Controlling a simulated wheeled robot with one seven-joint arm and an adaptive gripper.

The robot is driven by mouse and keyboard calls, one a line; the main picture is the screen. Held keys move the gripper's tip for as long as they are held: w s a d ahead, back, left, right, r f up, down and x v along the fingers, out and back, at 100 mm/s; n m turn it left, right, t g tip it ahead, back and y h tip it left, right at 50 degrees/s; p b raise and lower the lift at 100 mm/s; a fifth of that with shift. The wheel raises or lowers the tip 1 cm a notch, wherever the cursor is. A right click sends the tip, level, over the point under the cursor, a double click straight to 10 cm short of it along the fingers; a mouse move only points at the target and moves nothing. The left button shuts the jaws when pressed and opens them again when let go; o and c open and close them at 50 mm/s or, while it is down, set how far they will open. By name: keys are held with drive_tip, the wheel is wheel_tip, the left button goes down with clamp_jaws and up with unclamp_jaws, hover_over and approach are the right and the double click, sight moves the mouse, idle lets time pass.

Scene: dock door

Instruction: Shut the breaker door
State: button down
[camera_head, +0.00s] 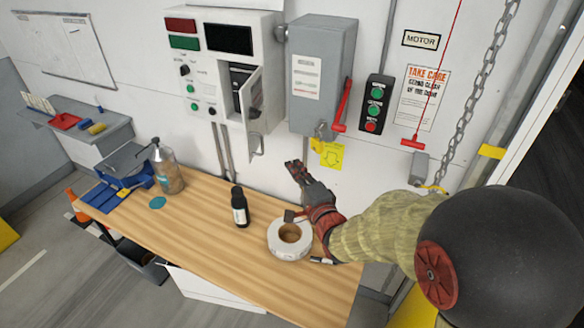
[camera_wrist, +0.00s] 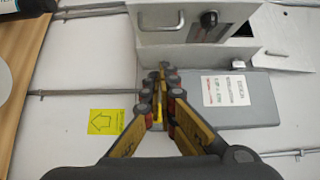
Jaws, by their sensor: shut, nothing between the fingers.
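The breaker door (camera_head: 250,97) is a small light-grey panel on the right part of the white control cabinet (camera_head: 201,99). It stands open, swung outward, with the dark breaker recess (camera_head: 240,77) showing behind it. In the wrist view the door (camera_wrist: 190,58) is at the top, seen nearly along its face, with the breaker recess (camera_wrist: 212,20) beyond it. My gripper (camera_head: 295,169) is shut and empty, below and to the right of the door, in front of the wall. In the wrist view its closed fingertips (camera_wrist: 161,76) appear just short of the door; contact cannot be told.
The grey switch box (camera_head: 320,75) with a red lever (camera_head: 342,105) is right of the cabinet. A yellow note (camera_head: 328,154) hangs below it. A dark bottle (camera_head: 239,207), a white tape roll (camera_head: 290,239) and a jar (camera_head: 167,172) stand on the wooden bench (camera_head: 200,235).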

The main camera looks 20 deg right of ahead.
drive_tip(key=w+a, duration=0.3)
drive_tip(key=w, duration=0.7)
drive_tip(key=shift+p, duration=0.3)
drive_tip(key=shift+a+f, duration=0.1)
drive_tip(key=shift+w+a+b, duration=0.1)
drive_tip(key=shift+a+b, duration=0.4)
drive_tip(key=shift+b, duration=0.05)
drive_tip(key=shift+a, duration=0.1)
drive_tip(key=shift+w+a+b, duration=0.1)
drive_tip(key=shift+a+b, duration=0.2)
drive_tip(key=shift+b, duration=0.05)
drive_tip(key=shift+a, duration=0.2)
